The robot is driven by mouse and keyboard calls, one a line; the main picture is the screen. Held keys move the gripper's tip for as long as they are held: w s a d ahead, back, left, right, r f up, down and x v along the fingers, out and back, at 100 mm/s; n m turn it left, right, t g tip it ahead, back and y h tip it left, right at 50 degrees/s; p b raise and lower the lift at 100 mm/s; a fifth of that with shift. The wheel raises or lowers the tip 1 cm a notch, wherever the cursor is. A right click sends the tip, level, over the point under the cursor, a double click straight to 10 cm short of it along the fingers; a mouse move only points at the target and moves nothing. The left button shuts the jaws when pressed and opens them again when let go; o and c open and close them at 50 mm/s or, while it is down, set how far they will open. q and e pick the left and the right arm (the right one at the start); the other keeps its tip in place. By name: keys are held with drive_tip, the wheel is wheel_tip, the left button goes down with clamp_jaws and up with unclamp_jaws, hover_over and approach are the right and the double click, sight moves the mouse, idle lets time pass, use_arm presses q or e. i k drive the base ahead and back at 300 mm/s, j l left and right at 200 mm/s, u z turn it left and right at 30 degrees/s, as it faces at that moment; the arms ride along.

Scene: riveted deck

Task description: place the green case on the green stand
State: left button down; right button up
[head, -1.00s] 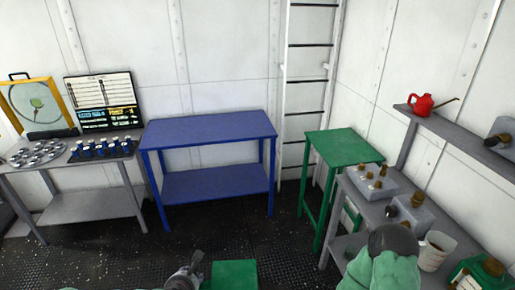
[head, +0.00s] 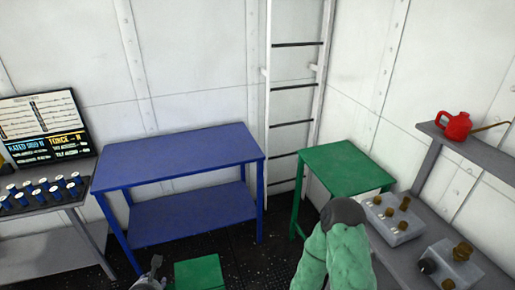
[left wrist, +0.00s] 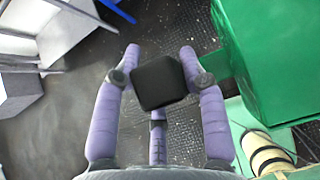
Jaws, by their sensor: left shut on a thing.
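The green case (head: 198,273) shows at the bottom edge of the head view, cut off by the frame. In the left wrist view the green case (left wrist: 280,60) fills the upper right. My left gripper (left wrist: 158,75) is shut on a black block at the case's side, which looks like its handle. In the head view the left gripper (head: 150,280) is just left of the case, partly cut off. The green stand (head: 345,167) is a tall table with a bare top, ahead and to the right in the corner. My right gripper is out of view; part of my right arm shows.
A blue table (head: 180,155) with a lower shelf stands left of the stand. A ladder (head: 290,110) is on the wall behind. A grey bench with a box of knobs (head: 395,215) adjoins the stand's right. A red can (head: 455,126) sits on a shelf.

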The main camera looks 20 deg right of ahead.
sight(347, 163)
drive_tip(key=i+z, duration=0.3)
drive_tip(key=i+j+z, duration=0.15)
drive_tip(key=i+z, duration=0.15)
drive_tip(key=i, duration=0.25)
drive_tip(key=i+j+z, duration=0.3)
drive_tip(key=i+z, duration=0.3)
drive_tip(key=z, duration=0.2)
drive_tip(key=i+j+z, duration=0.2)
drive_tip(key=z, duration=0.25)
drive_tip(key=i+j+z, duration=0.3)
drive_tip(key=z, duration=0.2)
drive_tip(key=i+j+z, duration=0.2)
drive_tip(key=z, duration=0.15)
drive_tip(key=i+j+z, duration=0.3)
drive_tip(key=j, duration=0.15)
drive_tip(key=j+z, duration=0.35)
